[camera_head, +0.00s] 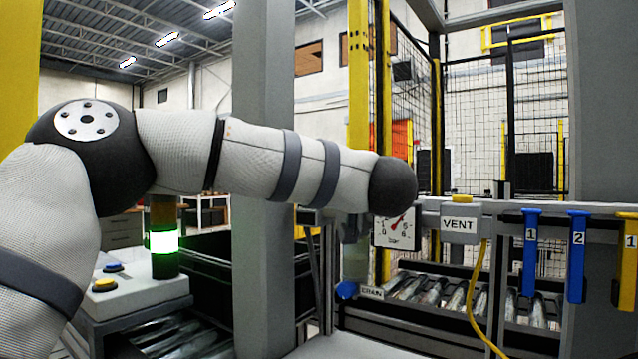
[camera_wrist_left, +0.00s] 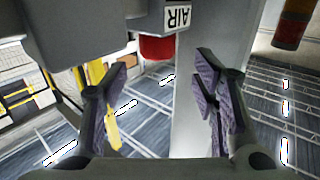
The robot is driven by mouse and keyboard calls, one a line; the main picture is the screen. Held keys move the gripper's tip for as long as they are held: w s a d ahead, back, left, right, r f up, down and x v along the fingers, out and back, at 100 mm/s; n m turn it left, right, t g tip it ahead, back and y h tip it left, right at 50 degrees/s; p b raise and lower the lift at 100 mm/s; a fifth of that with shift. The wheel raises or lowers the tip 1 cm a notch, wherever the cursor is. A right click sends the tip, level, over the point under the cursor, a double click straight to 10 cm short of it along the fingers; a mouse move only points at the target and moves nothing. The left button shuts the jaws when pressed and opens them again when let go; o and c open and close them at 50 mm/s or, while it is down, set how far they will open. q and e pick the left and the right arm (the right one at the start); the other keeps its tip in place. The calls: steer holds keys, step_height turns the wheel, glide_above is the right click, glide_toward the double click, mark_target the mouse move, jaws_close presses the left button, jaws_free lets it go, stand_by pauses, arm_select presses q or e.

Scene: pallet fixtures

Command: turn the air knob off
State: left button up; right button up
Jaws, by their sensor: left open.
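The red air knob (camera_wrist_left: 157,48) shows at the top middle of the left wrist view, beside a white AIR label (camera_wrist_left: 178,17) that appears upside down. My left gripper (camera_wrist_left: 160,90) is open and empty, with one finger on each side of the picture. The knob lies beyond the fingertips, roughly in line with the gap, and is not between the pads. In the head view my left arm reaches across from the left and hides the air knob and the gripper. My right gripper is in neither view.
A pressure gauge (camera_head: 395,231), a VENT label (camera_head: 459,225) with a yellow knob (camera_head: 462,198) and a blue drain knob (camera_head: 347,290) are near my arm's end. Blue hangers 1 (camera_head: 531,255) and 2 (camera_head: 577,260) hang at right. A grey post (camera_head: 262,255) stands behind the arm.

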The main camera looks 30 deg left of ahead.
arm_select(q)
steer(key=x, duration=0.5)
steer(key=shift+w, duration=0.1)
steer(key=shift+c, duration=0.6)
steer(key=c, duration=1)
steer(key=shift+c, duration=0.2)
steer(key=shift+t, duration=0.3)
steer(key=m+t+h, duration=0.1)
steer(key=h, duration=0.1)
steer(key=m+t+h, duration=0.1)
steer(key=m+h, duration=0.1)
steer(key=a+m+t+h, duration=0.1)
steer(key=m+t+h, duration=0.1)
steer(key=h, duration=0.1)
steer(key=shift+s, duration=0.3)
steer(key=shift+a+m+t+h, duration=0.15)
steer(key=shift+m+t+h, duration=0.2)
steer(key=shift+m+h, duration=1.3)
steer(key=shift+a+m+t+h, duration=0.3)
steer(key=shift+m+h, duration=0.75)
steer(key=shift+h, duration=1.1)
steer(key=shift+d, duration=0.1)
